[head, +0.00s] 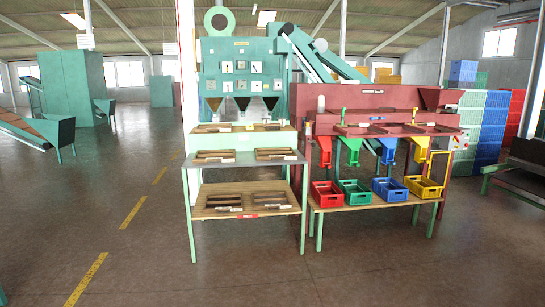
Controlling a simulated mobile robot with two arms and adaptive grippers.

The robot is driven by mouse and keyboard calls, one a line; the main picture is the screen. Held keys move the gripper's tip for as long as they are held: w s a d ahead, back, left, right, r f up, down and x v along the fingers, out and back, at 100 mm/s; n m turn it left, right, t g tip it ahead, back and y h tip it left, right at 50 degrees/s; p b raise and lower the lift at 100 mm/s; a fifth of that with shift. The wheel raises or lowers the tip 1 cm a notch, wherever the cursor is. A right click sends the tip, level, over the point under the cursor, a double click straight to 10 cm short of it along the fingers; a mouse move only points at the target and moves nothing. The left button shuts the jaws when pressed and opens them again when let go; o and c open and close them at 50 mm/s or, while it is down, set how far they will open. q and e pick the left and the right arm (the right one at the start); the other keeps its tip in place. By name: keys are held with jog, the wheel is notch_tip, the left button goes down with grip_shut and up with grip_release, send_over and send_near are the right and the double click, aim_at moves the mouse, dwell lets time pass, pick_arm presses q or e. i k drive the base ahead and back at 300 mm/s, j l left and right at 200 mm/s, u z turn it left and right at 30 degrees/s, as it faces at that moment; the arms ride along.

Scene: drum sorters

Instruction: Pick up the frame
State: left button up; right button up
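Neither of my grippers shows in the head view. Several small brown, flat frame-like pieces lie on a green-legged workbench (188,215) a few metres ahead. Two brown frame-like pieces, one at left (215,156) and one at right (277,154), lie on its grey middle level. More brown pieces (223,201) lie on the lower wooden shelf, and others (265,127) on the top level. They are too small to tell frames from other parts. Which one is the task's frame cannot be told.
Right of the bench, a red sorter (372,103) has coloured chutes above a red crate (327,194), green crate (354,192), blue crate (389,189) and yellow crate (423,187). A dark conveyor (522,170) stands at far right. The floor (150,260) in front is clear.

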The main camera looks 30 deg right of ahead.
aim_at(284, 152)
jog(key=z, duration=1.85)
jog(key=u, duration=0.25)
jog(key=i+u, duration=0.2)
jog(key=i, duration=3.8)
jog(key=i+l+u, duration=0.15)
jog(key=i, duration=0.5)
jog(key=i+l, duration=0.1)
jog(key=i, duration=0.6)
jog(key=i+u, duration=0.3)
jog(key=k, duration=0.05)
